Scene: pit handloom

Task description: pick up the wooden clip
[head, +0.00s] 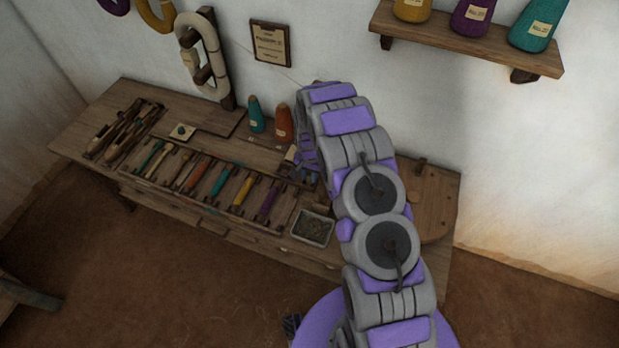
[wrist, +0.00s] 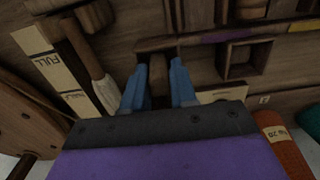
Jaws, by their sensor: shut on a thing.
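My gripper (wrist: 160,82) shows in the wrist view with its two blue fingers on either side of a small brown wooden piece, which looks like the wooden clip (wrist: 158,70). The fingers are shut on it. Its far end lies close to a wooden edge of the bench rack, and I cannot tell whether it touches. In the head view my gripper (head: 307,176) is low over the right part of the bench, largely hidden by my arm. The clip cannot be made out there.
The wooden bench (head: 222,222) holds a rack of coloured bobbins and a grey tray (head: 313,228). An orange cone (head: 283,124) and a teal cone (head: 256,114) stand behind. In the wrist view, a card marked FULL (wrist: 52,66) lies left and an empty square compartment (wrist: 246,60) right.

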